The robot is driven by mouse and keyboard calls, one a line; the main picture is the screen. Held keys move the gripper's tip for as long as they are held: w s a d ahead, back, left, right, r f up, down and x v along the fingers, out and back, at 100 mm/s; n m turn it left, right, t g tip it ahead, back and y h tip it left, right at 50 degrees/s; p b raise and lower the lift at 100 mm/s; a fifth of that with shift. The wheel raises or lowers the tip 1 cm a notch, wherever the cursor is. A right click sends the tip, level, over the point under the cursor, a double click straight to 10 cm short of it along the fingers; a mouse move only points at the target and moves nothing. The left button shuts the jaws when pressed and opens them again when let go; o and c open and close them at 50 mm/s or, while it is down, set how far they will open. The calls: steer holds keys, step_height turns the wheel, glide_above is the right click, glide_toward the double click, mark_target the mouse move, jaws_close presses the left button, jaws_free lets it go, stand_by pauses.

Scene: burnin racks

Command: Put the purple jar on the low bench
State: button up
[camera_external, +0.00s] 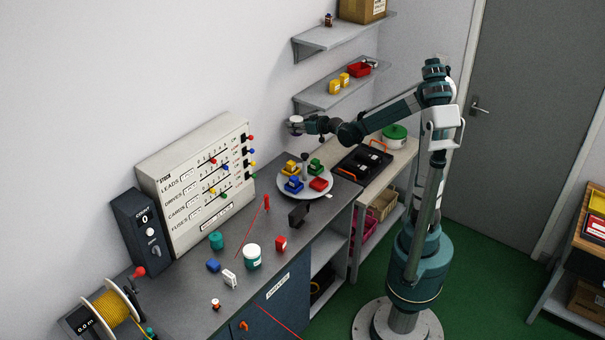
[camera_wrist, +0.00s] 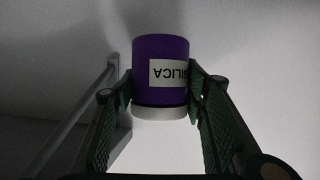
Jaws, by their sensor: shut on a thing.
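The purple jar (camera_wrist: 150,60) has a white lid and a label reading SILICA, which appears upside down in the wrist view. My gripper (camera_wrist: 160,88) is shut on it, with a green finger on each side. In the external view the jar's white lid (camera_external: 296,119) shows at the end of my gripper (camera_external: 300,125), held in the air near the wall below the shelves. There the jar looks upright, lid up. A pale-topped bench (camera_external: 404,152), lower than the grey worktop, stands at the right end of it, below my arm.
The pale bench holds a black tray (camera_external: 362,164) and a green pot (camera_external: 394,136), with little bare top between and around them. The grey worktop (camera_external: 325,222) carries a round tray with coloured blocks (camera_external: 305,190). Wall shelves (camera_external: 332,96) hang above the jar.

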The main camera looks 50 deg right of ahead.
steer(key=s+d+f+m+h+b, duration=0.2)
steer(key=d+f+h, duration=0.1)
steer(key=d+f, duration=1.7)
steer(key=d, duration=0.4)
steer(key=shift+s+f+m+g, duration=0.4)
steer(key=shift+f+b, duration=1.15)
steer(key=shift+f, duration=2)
steer(key=shift+f+b, duration=0.65)
steer(key=shift+f, duration=1.2)
steer(key=shift+f, duration=0.1)
